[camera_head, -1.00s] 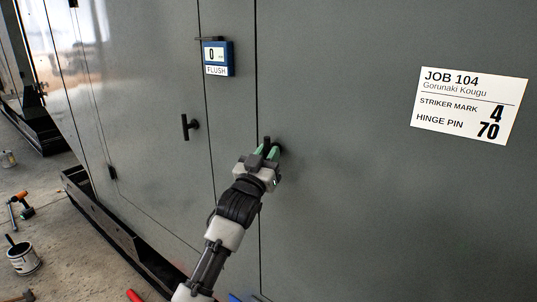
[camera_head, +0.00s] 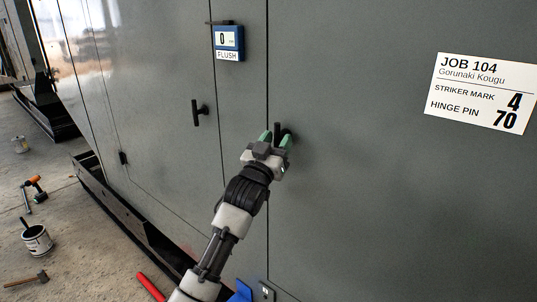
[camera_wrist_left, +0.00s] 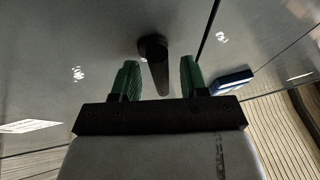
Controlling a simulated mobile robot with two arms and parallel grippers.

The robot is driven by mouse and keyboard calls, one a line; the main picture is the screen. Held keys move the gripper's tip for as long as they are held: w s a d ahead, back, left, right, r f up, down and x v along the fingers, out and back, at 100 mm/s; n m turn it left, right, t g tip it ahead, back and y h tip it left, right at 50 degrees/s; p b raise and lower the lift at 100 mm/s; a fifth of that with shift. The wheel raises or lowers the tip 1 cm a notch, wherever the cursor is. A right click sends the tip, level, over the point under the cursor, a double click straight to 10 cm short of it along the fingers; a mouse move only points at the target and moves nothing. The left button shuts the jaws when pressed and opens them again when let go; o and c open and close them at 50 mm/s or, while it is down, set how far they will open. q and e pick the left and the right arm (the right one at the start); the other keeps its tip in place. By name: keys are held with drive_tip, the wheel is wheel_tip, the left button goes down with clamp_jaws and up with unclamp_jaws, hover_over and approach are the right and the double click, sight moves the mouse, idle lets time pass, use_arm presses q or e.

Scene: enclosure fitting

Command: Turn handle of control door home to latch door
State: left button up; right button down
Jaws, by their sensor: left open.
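The grey door (camera_head: 390,190) carries a black handle (camera_head: 278,130) beside its left seam. In the left wrist view the handle (camera_wrist_left: 156,62) shows as a round hub with a bar standing between the fingers. My left gripper (camera_head: 276,139) is at this handle, its green fingers apart on either side of the bar. In the left wrist view the left gripper (camera_wrist_left: 161,80) is open, with a gap visible to each side of the bar. The gripper partly hides the handle in the head view. My right gripper is not in view.
A second black handle (camera_head: 199,112) stands upright on the panel to the left. A blue gauge (camera_head: 228,42) reading 0, labelled FLUSH, sits above. A JOB 104 card (camera_head: 480,92) is at right. A paint can (camera_head: 37,241), a hammer (camera_head: 27,280) and tools lie on the floor.

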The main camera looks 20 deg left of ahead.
use_arm(q)
drive_tip(key=b+v, duration=0.3)
drive_tip(key=v, duration=0.7)
drive_tip(key=shift+a, duration=0.15)
